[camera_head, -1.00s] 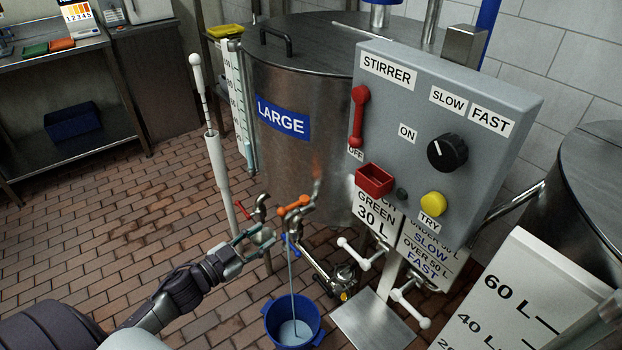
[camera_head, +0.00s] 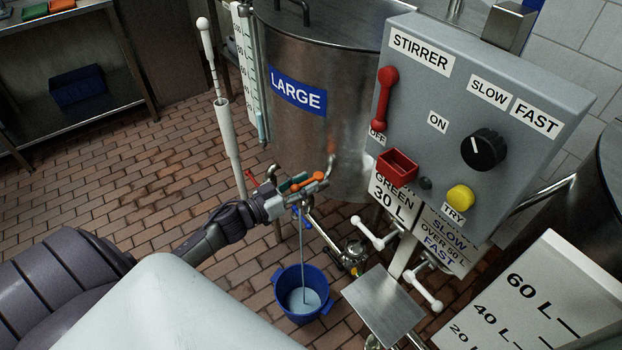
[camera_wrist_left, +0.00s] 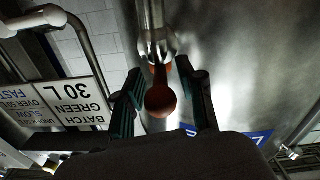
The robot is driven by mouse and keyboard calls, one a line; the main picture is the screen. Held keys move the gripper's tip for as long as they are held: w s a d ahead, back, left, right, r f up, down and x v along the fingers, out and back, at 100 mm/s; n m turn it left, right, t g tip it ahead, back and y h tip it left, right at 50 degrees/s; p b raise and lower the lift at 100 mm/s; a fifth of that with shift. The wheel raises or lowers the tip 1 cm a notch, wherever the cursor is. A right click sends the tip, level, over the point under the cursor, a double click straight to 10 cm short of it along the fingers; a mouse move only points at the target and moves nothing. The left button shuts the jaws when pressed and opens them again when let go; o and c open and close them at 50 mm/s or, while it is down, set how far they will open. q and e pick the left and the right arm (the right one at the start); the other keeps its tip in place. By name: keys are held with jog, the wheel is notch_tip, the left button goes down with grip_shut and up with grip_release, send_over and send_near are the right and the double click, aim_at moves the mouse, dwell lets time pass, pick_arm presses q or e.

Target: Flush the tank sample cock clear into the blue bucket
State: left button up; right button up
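The tank sample cock has an orange lever handle (camera_head: 315,177) and sits low on the steel tank marked LARGE (camera_head: 330,110). A thin pale stream (camera_head: 303,245) runs from the cock down into the blue bucket (camera_head: 284,290) on the floor, which holds some pale liquid. My left gripper (camera_head: 297,185) is at the orange handle. In the left wrist view, its two teal fingers stand on either side of the handle's rounded end (camera_wrist_left: 160,100), with narrow gaps showing. The cock's spout is partly hidden by the gripper. My right gripper is not in view.
A grey stirrer panel (camera_head: 540,85) with a red lever, black knob and yellow button stands right of the cock. White-handled valves (camera_head: 375,232) and a metal plate (camera_head: 384,305) are below it. A white tube (camera_head: 229,140) stands to the left. The tiled floor at left is clear.

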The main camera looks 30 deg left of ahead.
pick_arm(q)
jog(key=shift+x, duration=1.1)
grip_shut()
